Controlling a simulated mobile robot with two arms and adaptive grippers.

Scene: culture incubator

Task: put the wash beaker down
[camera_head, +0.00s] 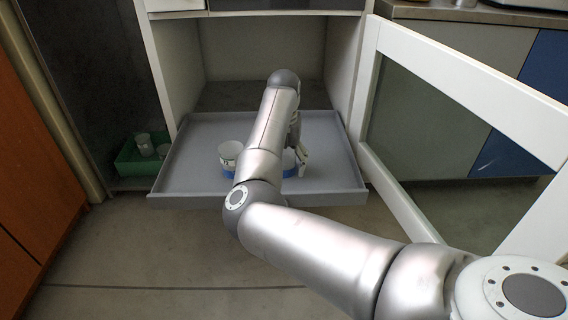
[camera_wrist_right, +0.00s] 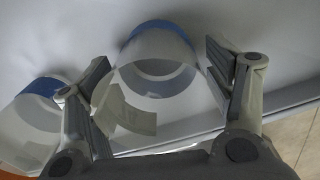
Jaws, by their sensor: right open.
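A white beaker with a blue band (camera_wrist_right: 157,78) stands on the pulled-out grey tray (camera_head: 192,150). In the right wrist view it is between the two fingers of my right gripper (camera_wrist_right: 156,72), with gaps visible beside it. In the head view it is mostly hidden behind my right arm, with a bit of blue (camera_head: 288,161) showing. My right gripper is open, low over the tray. A second white beaker (camera_head: 231,154) with a blue base stands to the left; it also shows in the wrist view (camera_wrist_right: 32,125). I cannot tell by markings which is the wash beaker.
The tray extends from an open white cabinet (camera_head: 168,70). Its glass door (camera_head: 440,110) stands open on the right. A green bin (camera_head: 132,160) with white cups sits at the left. The tray's left part and right part are clear.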

